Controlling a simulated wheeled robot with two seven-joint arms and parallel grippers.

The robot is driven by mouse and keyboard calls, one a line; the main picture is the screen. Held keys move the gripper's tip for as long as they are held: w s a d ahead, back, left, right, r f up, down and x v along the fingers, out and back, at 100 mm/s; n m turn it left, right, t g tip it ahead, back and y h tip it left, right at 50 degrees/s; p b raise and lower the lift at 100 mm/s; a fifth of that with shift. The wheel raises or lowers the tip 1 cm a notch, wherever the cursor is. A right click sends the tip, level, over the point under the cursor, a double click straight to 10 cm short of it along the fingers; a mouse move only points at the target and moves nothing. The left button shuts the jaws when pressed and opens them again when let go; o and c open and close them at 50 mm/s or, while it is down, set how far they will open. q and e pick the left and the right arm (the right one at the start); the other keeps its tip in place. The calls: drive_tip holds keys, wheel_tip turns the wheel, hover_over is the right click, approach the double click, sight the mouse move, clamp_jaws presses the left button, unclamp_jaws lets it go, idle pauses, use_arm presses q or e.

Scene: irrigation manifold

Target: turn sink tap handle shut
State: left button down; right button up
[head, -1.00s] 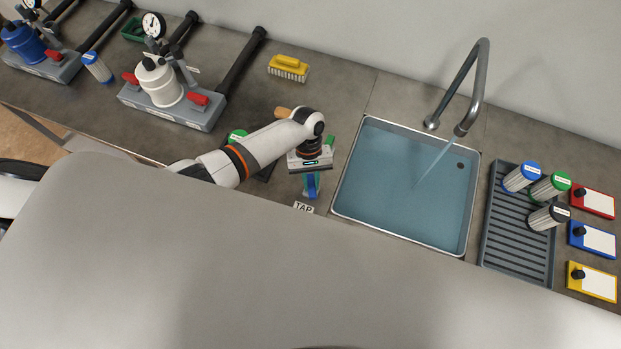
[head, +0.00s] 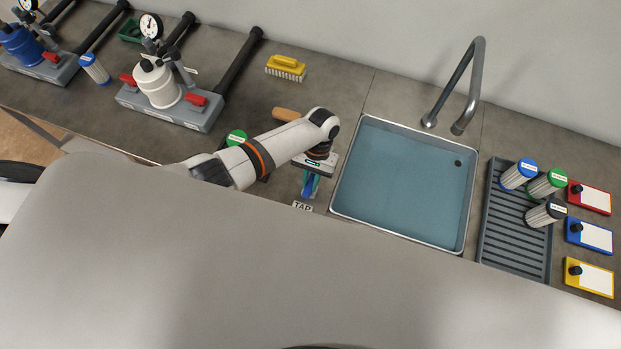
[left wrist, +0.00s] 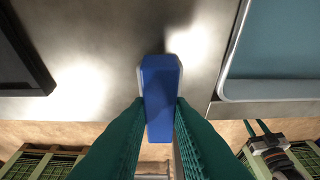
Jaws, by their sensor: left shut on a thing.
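The blue tap handle (left wrist: 160,95) stands on the counter left of the sink, behind the small TAP label (head: 302,206). My left gripper (head: 309,187) reaches down over it, and in the left wrist view its two green fingers (left wrist: 160,118) are closed on the handle's sides. In the head view the gripper hides most of the handle. The sink tap spout (head: 468,85) arches over the sink (head: 400,185), and no water stream shows from it.
Right of the sink, a ribbed rack (head: 512,235) holds several capped filter cartridges, beside red, blue and yellow plates. A yellow brush (head: 286,68) lies at the back. A wooden handle (head: 287,114) and a green-capped cartridge (head: 237,138) are close to my left arm.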

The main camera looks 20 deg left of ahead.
use_arm(q)
drive_tip(key=c, duration=1.3)
unclamp_jaws()
drive_tip(key=b+v, duration=0.2)
drive_tip(key=v, duration=1)
drive_tip(key=shift+s+d, duration=0.1)
